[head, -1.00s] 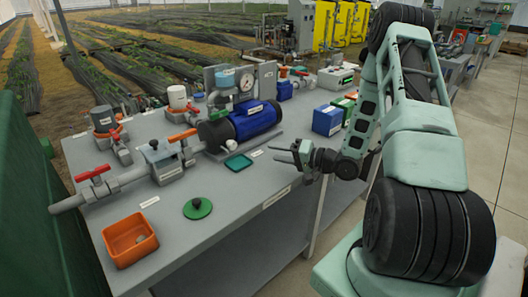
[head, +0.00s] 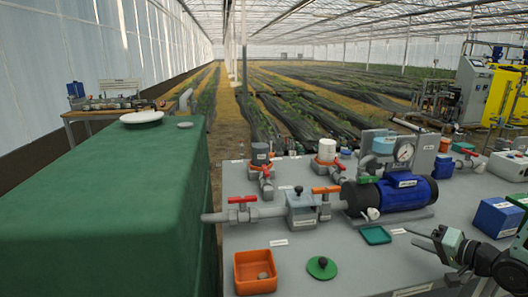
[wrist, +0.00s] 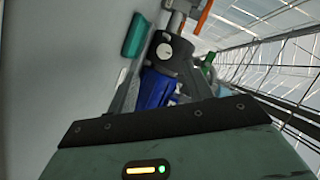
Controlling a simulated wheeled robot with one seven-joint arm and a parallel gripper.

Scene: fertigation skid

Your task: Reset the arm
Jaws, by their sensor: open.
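My gripper (head: 418,238) shows at the right of the head view, above the front edge of the grey bench (head: 350,268). Its two thin fingers point left and are apart, with nothing between them. It is just right of the small green tray (head: 376,235) and left of the blue box (head: 497,217). Most of my arm is outside the head view. In the wrist view, my teal gripper housing (wrist: 180,155) fills the bottom, and the fingers do not show. The blue pump (wrist: 155,90) and green tray (wrist: 137,35) lie beyond it.
The blue pump (head: 404,192), pressure gauge (head: 404,152) and red-handled valve (head: 242,205) stand on the bench. An orange bin (head: 255,272) and green round lid (head: 321,267) lie near its front. A big green tank (head: 100,210) stands left. Crop rows lie behind.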

